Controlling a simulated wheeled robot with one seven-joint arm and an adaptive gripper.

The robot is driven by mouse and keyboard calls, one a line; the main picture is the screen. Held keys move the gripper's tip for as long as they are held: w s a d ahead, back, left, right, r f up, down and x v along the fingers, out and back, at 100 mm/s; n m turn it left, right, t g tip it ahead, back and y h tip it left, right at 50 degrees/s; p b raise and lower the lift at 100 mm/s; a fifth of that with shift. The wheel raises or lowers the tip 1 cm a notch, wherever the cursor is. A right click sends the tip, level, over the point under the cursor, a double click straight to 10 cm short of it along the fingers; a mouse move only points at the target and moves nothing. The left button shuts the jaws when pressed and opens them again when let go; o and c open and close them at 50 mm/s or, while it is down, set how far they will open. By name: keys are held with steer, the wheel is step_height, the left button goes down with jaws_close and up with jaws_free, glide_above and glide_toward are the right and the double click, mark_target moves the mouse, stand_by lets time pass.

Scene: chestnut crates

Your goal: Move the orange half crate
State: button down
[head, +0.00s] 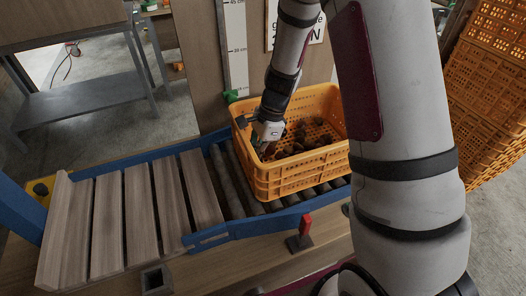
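The orange half crate (283,181) sits on the roller conveyor at the centre of the head view. It is a perforated plastic crate, upright, with several dark brown chestnuts (318,160) inside. My gripper (266,146) is at the crate's left side, pointing down by the left wall and rim. Its fingertips are small and partly hidden, so I cannot tell whether they are closed on the rim. My own arm covers the crate's right end.
The conveyor has a blue frame (240,228) and bare rollers (232,180) left of the crate. A wooden slatted platform (125,220) adjoins it on the left. Stacked orange crates (488,90) stand at the right. A ruler board (235,50) rises behind. A red-handled clamp (304,228) is in front.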

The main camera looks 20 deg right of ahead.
steer(key=shift+a, duration=0.15)
steer(key=a+p, duration=0.2)
steer(key=a, duration=0.6)
steer(key=a+p, duration=0.1)
steer(key=a, duration=0.8)
steer(key=s+a+p, duration=0.1)
steer(key=a+p, duration=0.1)
steer(key=a, duration=0.6)
steer(key=shift+a+p, duration=0.35)
steer(key=a, duration=0.7)
steer(key=a+b, duration=0.1)
steer(key=a, duration=1.4)
steer(key=shift+s+f, duration=0.1)
steer(key=shift+s, duration=0.15)
steer(key=shift+a, duration=0.25)
steer(key=shift+s, duration=0.1)
